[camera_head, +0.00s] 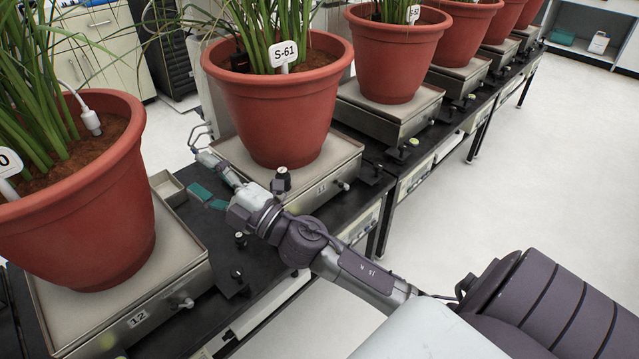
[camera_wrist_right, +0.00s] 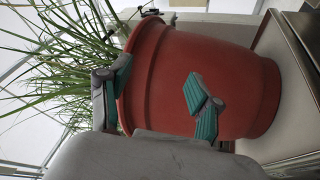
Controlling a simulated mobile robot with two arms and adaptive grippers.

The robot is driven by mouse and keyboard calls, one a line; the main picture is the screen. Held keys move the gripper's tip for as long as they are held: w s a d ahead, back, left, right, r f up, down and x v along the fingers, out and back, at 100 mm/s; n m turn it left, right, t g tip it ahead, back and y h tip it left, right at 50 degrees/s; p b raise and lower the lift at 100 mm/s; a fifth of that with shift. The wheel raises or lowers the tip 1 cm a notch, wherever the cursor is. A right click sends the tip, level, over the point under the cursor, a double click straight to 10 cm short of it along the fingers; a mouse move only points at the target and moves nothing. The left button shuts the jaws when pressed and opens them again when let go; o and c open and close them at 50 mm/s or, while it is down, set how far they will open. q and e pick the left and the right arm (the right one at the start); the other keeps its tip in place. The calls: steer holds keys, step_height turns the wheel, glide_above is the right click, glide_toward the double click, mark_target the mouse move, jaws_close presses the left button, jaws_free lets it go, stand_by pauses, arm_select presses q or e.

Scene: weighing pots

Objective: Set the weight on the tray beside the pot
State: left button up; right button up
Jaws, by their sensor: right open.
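The weight (camera_head: 281,181), a small dark cylinder with a silvery top, appears to stand upright on the front part of the metal tray (camera_head: 333,162) marked 11. The red pot (camera_head: 277,115) labelled S-61 stands on this same tray, behind the weight and apart from it. My right gripper (camera_head: 211,180) is open and empty, left of the weight and clear of it, by the tray's left side. In the wrist view its two teal-padded fingers (camera_wrist_right: 158,92) are spread, with a red pot (camera_wrist_right: 240,85) behind them. No weight shows there. My left gripper is out of view.
A red pot (camera_head: 90,215) on the tray (camera_head: 185,255) marked 12 stands close at left. More potted plants (camera_head: 395,55) line the black bench to the upper right. Small black knobs (camera_head: 240,240) sit between the trays. The pale floor at right is clear.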

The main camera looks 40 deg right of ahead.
steer(key=s+d+f+m+g+h, duration=0.4)
steer(key=f+m+h, duration=0.25)
steer(key=f, duration=0.35)
steer(key=s+d+f+m+g+h, duration=0.3)
steer(key=s+d+f+m+h, duration=0.15)
steer(key=f+m, duration=0.45)
steer(key=s+a+f+g+y, duration=0.1)
steer(key=s+a+f+g, duration=0.2)
steer(key=s+f+g, duration=0.2)
steer(key=s+a+f+m+g+y, duration=0.1)
steer(key=s+a+f+g, duration=0.1)
steer(key=s+f+g, duration=0.3)
steer(key=s+f, duration=0.4)
steer(key=s, duration=0.5)
steer(key=shift+a+y, duration=0.3)
steer(key=shift+a, duration=0.1)
steer(key=shift+m, duration=0.25)
